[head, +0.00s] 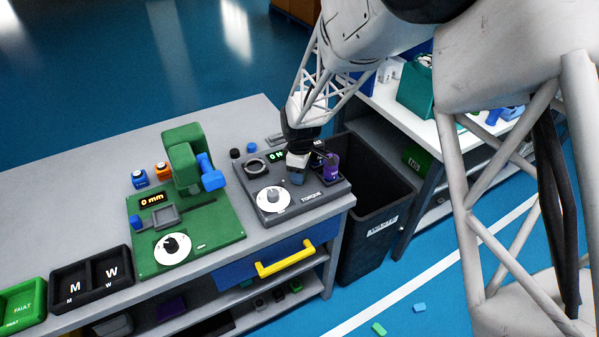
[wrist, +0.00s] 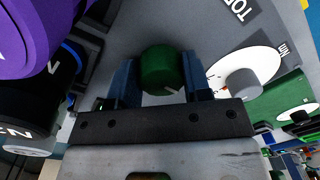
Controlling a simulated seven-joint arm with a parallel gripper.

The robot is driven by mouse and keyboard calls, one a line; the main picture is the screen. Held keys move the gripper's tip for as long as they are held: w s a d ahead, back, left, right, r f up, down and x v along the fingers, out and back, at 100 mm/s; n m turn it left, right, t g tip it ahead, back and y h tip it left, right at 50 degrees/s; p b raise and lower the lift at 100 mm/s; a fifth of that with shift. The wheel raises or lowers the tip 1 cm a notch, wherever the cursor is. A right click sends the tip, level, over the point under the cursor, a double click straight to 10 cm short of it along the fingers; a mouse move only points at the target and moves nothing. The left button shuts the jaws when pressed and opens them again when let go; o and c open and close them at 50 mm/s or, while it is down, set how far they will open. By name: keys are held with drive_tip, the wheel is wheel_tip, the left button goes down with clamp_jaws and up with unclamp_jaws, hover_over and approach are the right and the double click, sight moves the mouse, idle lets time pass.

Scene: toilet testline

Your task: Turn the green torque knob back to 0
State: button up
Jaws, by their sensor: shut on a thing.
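The green torque knob (wrist: 160,68) shows in the wrist view between the two blue fingers of my gripper (wrist: 161,78), which is shut on it. A small light mark shows on the knob's lower edge. In the head view my gripper (head: 297,176) is down over the right part of the dark grey torque panel (head: 315,206), labelled TORQUE; the knob is hidden there behind the gripper. The panel's display (head: 276,156) shows a green 0 and part of an N, the rest covered. A white dial (head: 273,199) with a grey knob sits at the panel's front left.
A purple object (head: 331,166) stands close to the right of my gripper. A green press station (head: 185,235) reading 0 mm stands to the left. A black bin (head: 375,215) is right of the bench. A yellow drawer handle (head: 285,258) juts out in front.

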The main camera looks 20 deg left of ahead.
drive_tip(key=o, duration=0.9)
drive_tip(key=shift+w+r, duration=0.15)
drive_tip(key=shift+r, duration=3.8)
